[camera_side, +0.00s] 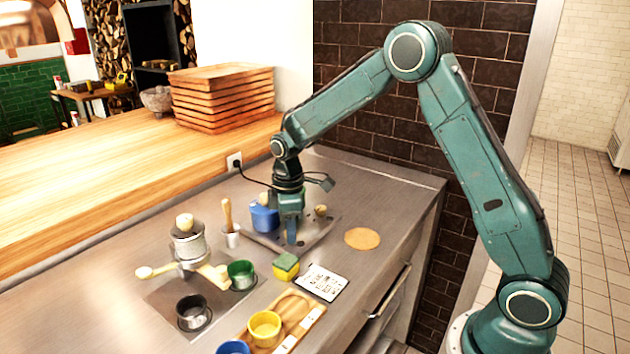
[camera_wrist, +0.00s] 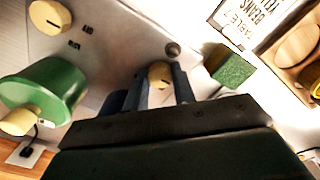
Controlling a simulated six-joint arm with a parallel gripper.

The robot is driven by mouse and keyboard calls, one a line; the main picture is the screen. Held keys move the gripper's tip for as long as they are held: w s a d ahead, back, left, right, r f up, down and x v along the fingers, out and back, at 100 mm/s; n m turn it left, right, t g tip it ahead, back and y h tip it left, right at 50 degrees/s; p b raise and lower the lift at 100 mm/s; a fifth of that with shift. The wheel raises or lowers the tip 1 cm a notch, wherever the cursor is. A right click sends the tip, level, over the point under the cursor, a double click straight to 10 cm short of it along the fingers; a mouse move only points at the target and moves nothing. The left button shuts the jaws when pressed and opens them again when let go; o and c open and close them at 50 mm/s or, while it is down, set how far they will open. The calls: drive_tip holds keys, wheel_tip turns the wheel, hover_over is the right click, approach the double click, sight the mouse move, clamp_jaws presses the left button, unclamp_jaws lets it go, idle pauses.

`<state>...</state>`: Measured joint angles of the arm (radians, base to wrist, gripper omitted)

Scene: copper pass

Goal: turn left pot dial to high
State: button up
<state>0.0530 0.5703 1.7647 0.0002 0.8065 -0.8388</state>
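My gripper (camera_side: 291,238) points down over the steel plate (camera_side: 262,238) at the far end of the counter. In the wrist view its two fingers (camera_wrist: 160,80) are apart, one on each side of a round cream dial (camera_wrist: 160,72) with a dark pointer line. Whether they touch it I cannot tell. A second cream dial (camera_wrist: 50,16) with small printed marks is farther off at upper left. A blue pot (camera_side: 265,217) stands left of the gripper in the side view. A green pot (camera_wrist: 45,88) with a cream lid knob shows in the wrist view.
A green-topped yellow sponge (camera_side: 286,266) and a printed card (camera_side: 321,282) lie in front. A round board (camera_side: 362,239) lies to the right. Left are a steel grinder (camera_side: 188,242) and cups.

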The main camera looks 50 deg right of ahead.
drive_tip(key=shift+m, duration=0.4)
drive_tip(key=m, duration=0.9)
drive_tip(key=shift+m, duration=0.3)
drive_tip(key=m, duration=0.3)
drive_tip(key=shift+m, duration=0.3)
drive_tip(key=m, duration=0.5)
drive_tip(key=shift+m, duration=2.4)
drive_tip(key=o, duration=1)
